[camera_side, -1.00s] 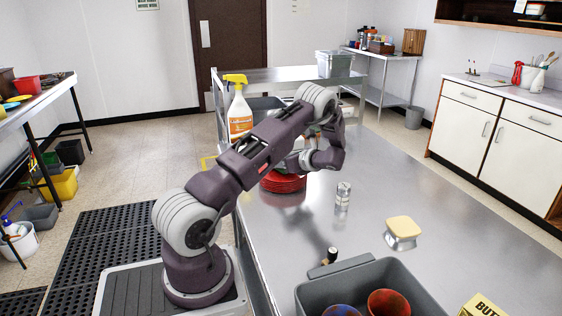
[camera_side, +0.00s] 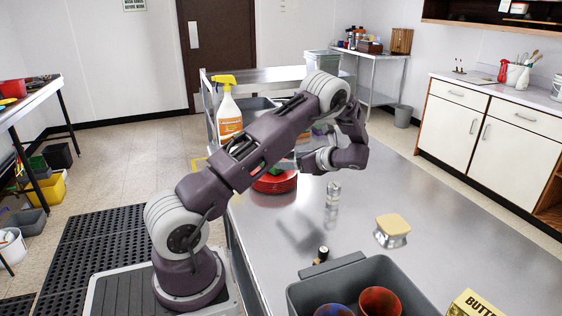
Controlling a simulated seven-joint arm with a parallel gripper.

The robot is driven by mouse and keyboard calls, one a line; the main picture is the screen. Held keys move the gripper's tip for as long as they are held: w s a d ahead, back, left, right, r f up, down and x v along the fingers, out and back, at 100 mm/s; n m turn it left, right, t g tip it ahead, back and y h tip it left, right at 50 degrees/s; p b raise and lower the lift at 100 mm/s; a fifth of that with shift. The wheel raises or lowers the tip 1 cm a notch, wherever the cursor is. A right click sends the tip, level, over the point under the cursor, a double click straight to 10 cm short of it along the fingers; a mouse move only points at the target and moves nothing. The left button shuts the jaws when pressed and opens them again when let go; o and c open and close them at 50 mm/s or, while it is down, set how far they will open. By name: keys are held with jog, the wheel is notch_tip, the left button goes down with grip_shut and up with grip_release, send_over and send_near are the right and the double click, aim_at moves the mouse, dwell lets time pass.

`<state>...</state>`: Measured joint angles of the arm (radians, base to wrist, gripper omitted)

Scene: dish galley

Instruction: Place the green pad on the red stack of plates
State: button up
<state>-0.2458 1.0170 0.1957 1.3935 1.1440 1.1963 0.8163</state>
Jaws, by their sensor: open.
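The red stack of plates (camera_side: 276,184) stands on the steel table behind my forearm. A small bit of green, which looks like the green pad (camera_side: 263,168), shows at the top of the stack, mostly hidden by my arm. My gripper (camera_side: 290,165) points left at the upper right of the stack. It is open, and its fingertips are partly hidden behind my forearm. I cannot tell whether it touches the pad.
A spray bottle (camera_side: 229,108) stands behind my arm. A clear shaker (camera_side: 333,195), a yellow-topped block (camera_side: 393,227) and a dark-capped small item (camera_side: 322,253) stand on the table. A grey bin (camera_side: 345,270) holds cups in front.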

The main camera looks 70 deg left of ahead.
jog(key=s+d+r+n+t+h, duration=0.25)
jog(key=d+r, duration=0.35)
jog(key=d, duration=0.3)
jog(key=s+d+r+n+t+h, duration=0.1)
jog(key=s+d+r+n+h, duration=0.2)
jog(key=d+r, duration=0.4)
jog(key=s+d+r+n+t+h, duration=0.1)
jog(key=s+d+n+t+h, duration=0.1)
jog(key=s+d, duration=0.2)
jog(key=s+d+r+n+t+h, duration=0.1)
jog(key=s+d, duration=0.4)
jog(key=d, duration=0.6)
jog(key=s+d+r+n+t+h, duration=0.1)
jog(key=s+d+n+t+h, duration=0.3)
jog(key=d, duration=0.4)
jog(key=shift+s+r+n, duration=0.25)
jog(key=shift+s+n, duration=0.3)
jog(key=shift+s, duration=0.2)
